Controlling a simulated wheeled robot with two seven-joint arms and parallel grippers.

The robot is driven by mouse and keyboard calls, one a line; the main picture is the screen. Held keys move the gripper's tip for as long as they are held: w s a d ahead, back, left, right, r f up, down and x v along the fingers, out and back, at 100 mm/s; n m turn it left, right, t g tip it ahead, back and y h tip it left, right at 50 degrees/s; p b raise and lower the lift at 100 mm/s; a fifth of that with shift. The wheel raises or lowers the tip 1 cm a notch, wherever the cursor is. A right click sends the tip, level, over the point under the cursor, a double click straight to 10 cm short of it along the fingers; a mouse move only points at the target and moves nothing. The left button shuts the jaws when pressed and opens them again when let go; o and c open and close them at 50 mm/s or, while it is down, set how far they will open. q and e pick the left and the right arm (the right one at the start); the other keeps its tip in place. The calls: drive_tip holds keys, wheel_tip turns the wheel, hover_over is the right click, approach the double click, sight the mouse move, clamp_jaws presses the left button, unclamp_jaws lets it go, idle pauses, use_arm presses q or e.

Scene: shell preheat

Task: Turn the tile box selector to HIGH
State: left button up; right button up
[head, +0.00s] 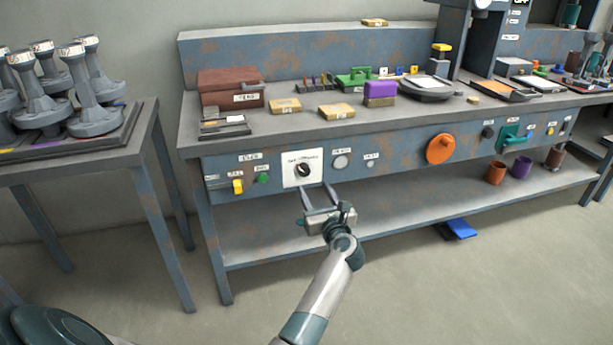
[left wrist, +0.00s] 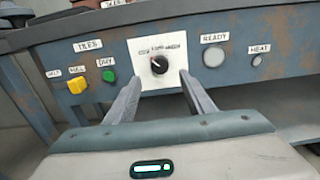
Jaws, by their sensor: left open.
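The selector is a black round knob (head: 303,170) on a white plate (head: 291,182) on the front panel of the blue-grey bench. The knob also shows in the left wrist view (left wrist: 159,64), under a row of small labels too blurred to read surely. Its pale pointer mark seems to point up and to the left. My left gripper (head: 318,190) is open and empty, just in front of and slightly below the plate. In the left wrist view its fingers (left wrist: 158,88) stand on either side of the knob's lower area, apart from it. My right gripper is not in view.
Left of the plate are a yellow switch (left wrist: 77,85) and a green button (left wrist: 109,76). Right of it are a READY lamp (left wrist: 213,57) and a small HEAT lamp (left wrist: 259,60). An orange wheel (head: 440,149) sits farther right. The floor in front is clear.

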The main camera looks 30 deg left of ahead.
sight(305, 171)
use_arm(q)
drive_tip(key=x, duration=0.8)
drive_tip(key=shift+w+b, duration=0.15)
drive_tip(key=shift+b, duration=0.25)
drive_tip(key=shift+w+a, duration=0.3)
drive_tip(key=shift+a, duration=0.15)
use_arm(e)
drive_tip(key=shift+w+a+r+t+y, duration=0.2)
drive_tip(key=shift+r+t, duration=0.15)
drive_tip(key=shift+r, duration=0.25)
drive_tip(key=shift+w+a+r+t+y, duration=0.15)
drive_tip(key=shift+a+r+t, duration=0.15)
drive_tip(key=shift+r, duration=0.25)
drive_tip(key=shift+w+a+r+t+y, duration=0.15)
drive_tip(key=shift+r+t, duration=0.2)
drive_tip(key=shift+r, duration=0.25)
use_arm(q)
drive_tip(key=shift+c, duration=0.3)
drive_tip(key=c, duration=1)
